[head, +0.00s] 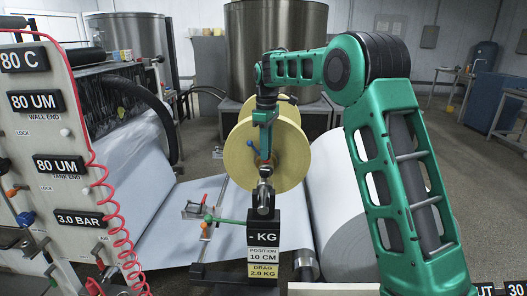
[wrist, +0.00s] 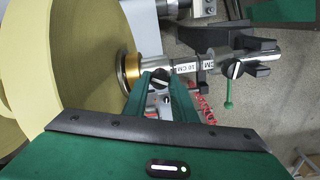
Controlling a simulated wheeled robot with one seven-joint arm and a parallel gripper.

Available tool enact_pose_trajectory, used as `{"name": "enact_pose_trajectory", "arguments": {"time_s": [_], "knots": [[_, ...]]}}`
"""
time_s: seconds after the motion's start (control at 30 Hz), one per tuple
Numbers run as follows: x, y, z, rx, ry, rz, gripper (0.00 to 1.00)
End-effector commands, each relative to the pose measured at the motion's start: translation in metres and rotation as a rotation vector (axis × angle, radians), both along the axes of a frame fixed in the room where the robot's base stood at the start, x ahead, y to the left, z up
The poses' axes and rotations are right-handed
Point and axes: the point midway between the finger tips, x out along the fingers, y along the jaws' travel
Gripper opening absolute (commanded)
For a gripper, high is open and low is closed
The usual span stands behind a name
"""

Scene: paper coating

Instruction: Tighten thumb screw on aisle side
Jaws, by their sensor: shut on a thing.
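A black thumb screw with a pale stripe (wrist: 162,80) sits on the metal shaft beside the gold collar (wrist: 130,68) of the yellow roll (wrist: 50,80). My gripper (wrist: 165,82) has its two green fingers around this screw in the wrist view and is shut on it. A second dark knob (wrist: 239,70) is farther right along the shaft, by the 10 CM scale (wrist: 187,68). In the head view my gripper (head: 264,162) hangs in front of the yellow roll (head: 240,155), at the shaft end; the screw is too small to make out there.
A black stand with a display sign (head: 263,237) stands just below my gripper. A green-handled lever (head: 228,220) sticks out to its left. A white paper roll (head: 335,185) lies right, and a control panel (head: 60,130) with a red coiled hose stands left.

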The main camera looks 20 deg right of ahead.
Motion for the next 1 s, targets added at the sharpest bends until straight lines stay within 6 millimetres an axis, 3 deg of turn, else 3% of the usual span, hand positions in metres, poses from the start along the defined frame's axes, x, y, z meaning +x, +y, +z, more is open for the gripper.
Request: {"name": "enact_pose_trajectory", "arguments": {"time_s": [1.0], "knots": [[-0.0009, 0.0018, 0.0005, 0.0, 0.002, -0.939, 0.02]]}}
